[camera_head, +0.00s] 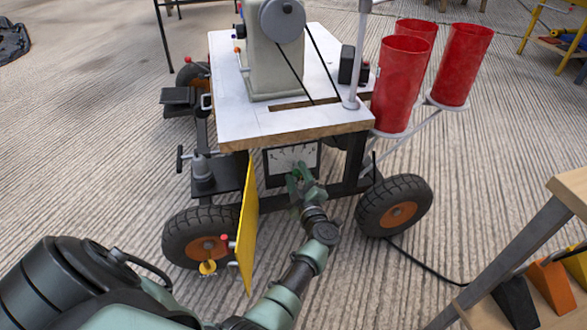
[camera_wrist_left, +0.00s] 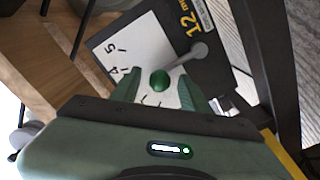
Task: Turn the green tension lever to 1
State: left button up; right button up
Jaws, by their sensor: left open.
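The green tension lever shows in the left wrist view as a green ball knob (camera_wrist_left: 159,81) on a grey rod that runs up right to a round pivot (camera_wrist_left: 199,50). It sits on a white scale plate (camera_wrist_left: 139,42) with printed numbers; 5 and 4 are readable, and the lower figures are partly hidden by my gripper. The plate also shows in the head view (camera_head: 281,155), under the machine's table top. My left gripper (camera_head: 300,176) is in front of the plate. Its open fingers (camera_wrist_left: 160,75) stand on either side of the knob; I cannot tell whether they touch it.
The wheeled cart's table top (camera_head: 300,122) overhangs the plate. A yellow panel (camera_head: 248,225) stands left of my forearm, and a wheel (camera_head: 394,206) is to its right. Red cylinders (camera_head: 400,80) are at the back right. A wooden bench (camera_head: 573,188) is at right.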

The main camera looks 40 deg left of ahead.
pick_arm(q)
jog(key=shift+w+a, duration=0.4)
grip_shut()
jog(key=shift+r, duration=0.1)
jog(key=shift+w+d+r, duration=0.1)
dwell(1.1)
